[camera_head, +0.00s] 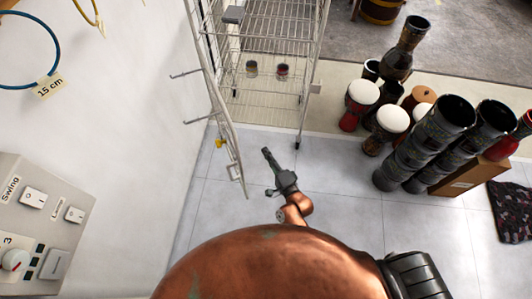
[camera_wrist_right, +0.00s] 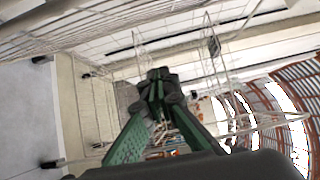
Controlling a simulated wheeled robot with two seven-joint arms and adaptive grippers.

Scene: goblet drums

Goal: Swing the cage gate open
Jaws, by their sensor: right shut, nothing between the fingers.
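The cage (camera_head: 268,50) is a tall white wire frame with mesh shelves at the top middle of the head view. Its gate (camera_head: 222,115) is a pale wire panel seen nearly edge-on. It stands out from the cage's left side towards me, at an angle to the front. My right gripper (camera_head: 265,152) is shut and empty, just right of the gate's lower part. I cannot tell whether it touches the gate. In the right wrist view its green fingers (camera_wrist_right: 158,80) meet at the tips, with white wire bars beyond. My left gripper is not in view.
Two small drums (camera_head: 282,70) sit inside the cage. Several goblet drums (camera_head: 430,145) stand to the right, by a cardboard box (camera_head: 470,177). A white wall (camera_head: 110,110) and a control panel (camera_head: 40,225) are on the left. The grey floor (camera_head: 345,220) right of my gripper is clear.

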